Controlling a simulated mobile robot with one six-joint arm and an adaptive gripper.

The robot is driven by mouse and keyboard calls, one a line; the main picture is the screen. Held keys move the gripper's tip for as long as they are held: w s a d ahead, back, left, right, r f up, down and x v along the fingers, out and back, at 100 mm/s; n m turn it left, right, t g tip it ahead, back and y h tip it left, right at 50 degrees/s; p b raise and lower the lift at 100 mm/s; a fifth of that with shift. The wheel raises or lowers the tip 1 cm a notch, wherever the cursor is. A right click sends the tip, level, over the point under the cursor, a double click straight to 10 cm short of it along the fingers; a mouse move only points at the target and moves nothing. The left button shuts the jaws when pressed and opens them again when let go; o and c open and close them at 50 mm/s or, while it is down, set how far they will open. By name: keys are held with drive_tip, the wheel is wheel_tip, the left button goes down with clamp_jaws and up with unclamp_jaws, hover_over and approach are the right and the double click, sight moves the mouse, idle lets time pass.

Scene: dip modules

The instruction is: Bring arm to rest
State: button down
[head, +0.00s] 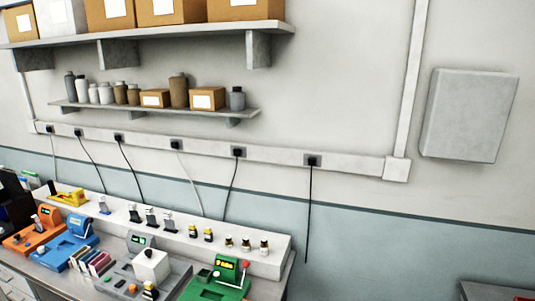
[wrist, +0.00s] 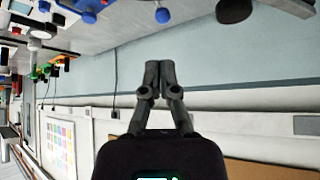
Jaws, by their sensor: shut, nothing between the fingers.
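My gripper (wrist: 160,98) shows in the wrist view, with its two dark fingers together and nothing between them. It points at the wall, clear of the bench and its devices. The wrist view looks tilted or upside down, with the bench at the upper left. The arm and gripper do not show in the head view.
The bench carries a green device (head: 222,283), a blue device (head: 75,245), an orange device (head: 35,236) and a raised white ledge (head: 180,236) with small bottles. Wall shelves (head: 155,107) hold bottles and boxes. Cables hang from the sockets. A grey wall box (head: 470,115) is at the right.

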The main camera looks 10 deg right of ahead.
drive_tip(key=w+a+f+n+t+b, duration=0.1)
drive_tip(key=w+a+f+n, duration=0.15)
drive_tip(key=w+a, duration=0.55)
drive_tip(key=w+a+f+n+t+b, duration=0.15)
drive_tip(key=w+a+n, duration=0.25)
drive_tip(key=w+a, duration=0.45)
drive_tip(key=w+a+f+n+t+b, duration=0.1)
drive_tip(key=w+a+f+n+b, duration=0.3)
drive_tip(key=a, duration=0.6)
drive_tip(key=w+a+n+t+y+p, duration=0.1)
drive_tip(key=w+a+n, duration=0.2)
drive_tip(key=w+a, duration=0.5)
drive_tip(key=w+a+f+n+t+b, duration=0.1)
drive_tip(key=w+a+f+n+b, duration=0.15)
drive_tip(key=a, duration=1.05)
drive_tip(key=s+a+f+n+y+b, duration=0.1)
drive_tip(key=a+n, duration=0.5)
drive_tip(key=a, duration=1.1)
drive_tip(key=s+a+f+n+t+y+b, duration=0.1)
drive_tip(key=a+f+n, duration=0.4)
drive_tip(key=a, duration=1.3)
drive_tip(key=s+n+y+b, duration=0.1)
drive_tip(key=s+n+b, duration=0.1)
drive_tip(key=shift+s+a, duration=0.15)
drive_tip(key=shift+s, duration=0.2)
